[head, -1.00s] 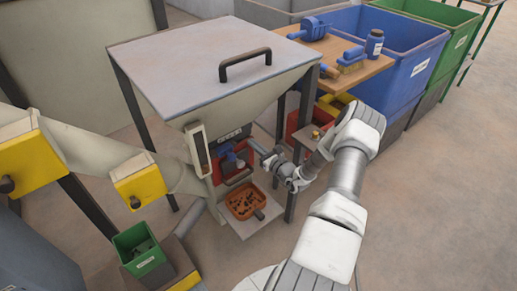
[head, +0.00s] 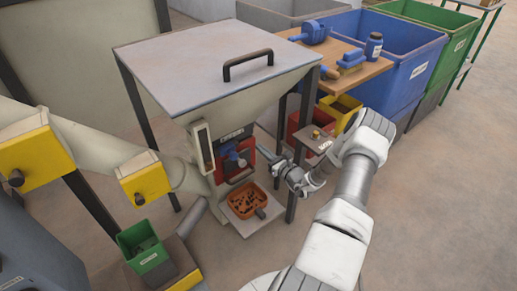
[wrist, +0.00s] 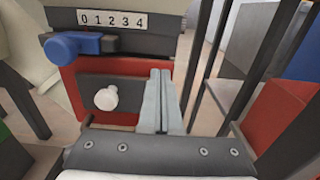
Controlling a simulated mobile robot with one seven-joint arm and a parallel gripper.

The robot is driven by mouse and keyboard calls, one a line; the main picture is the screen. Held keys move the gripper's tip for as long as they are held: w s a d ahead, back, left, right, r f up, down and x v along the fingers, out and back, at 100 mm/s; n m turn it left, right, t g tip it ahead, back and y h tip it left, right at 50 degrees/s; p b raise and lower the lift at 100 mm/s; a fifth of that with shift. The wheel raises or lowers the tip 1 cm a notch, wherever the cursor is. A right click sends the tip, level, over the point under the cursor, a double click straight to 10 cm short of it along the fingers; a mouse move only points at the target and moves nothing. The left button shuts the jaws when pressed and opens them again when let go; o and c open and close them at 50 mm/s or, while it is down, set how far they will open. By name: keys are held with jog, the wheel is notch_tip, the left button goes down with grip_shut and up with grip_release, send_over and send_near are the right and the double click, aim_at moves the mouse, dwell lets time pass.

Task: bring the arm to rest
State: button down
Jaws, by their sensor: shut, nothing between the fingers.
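My gripper (wrist: 160,100) is shut and empty in the wrist view, its two fingers side by side. Ahead of it is the filler's red front plate (wrist: 85,95) with a dark panel, a white knob (wrist: 106,98) and a blue handle (wrist: 75,44). In the head view my gripper (head: 268,155) points at the hopper's front, just right of the red plate and blue handle (head: 233,160). I cannot tell whether the fingertips touch anything. My arm reaches in from the lower right, bent at the elbow.
The hopper (head: 215,60) has a lid with a black handle. An orange tray (head: 249,202) with dark bits sits below. A small stand (head: 316,140), red and yellow bins (head: 346,110), a shelf with tools (head: 370,72) and a blue bin (head: 415,55) lie right. Open floor lies at lower right.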

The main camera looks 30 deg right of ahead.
jog(key=s+p, duration=0.2)
jog(key=s, duration=0.8)
jog(key=shift+d+p, duration=0.35)
jog(key=shift+d, duration=0.1)
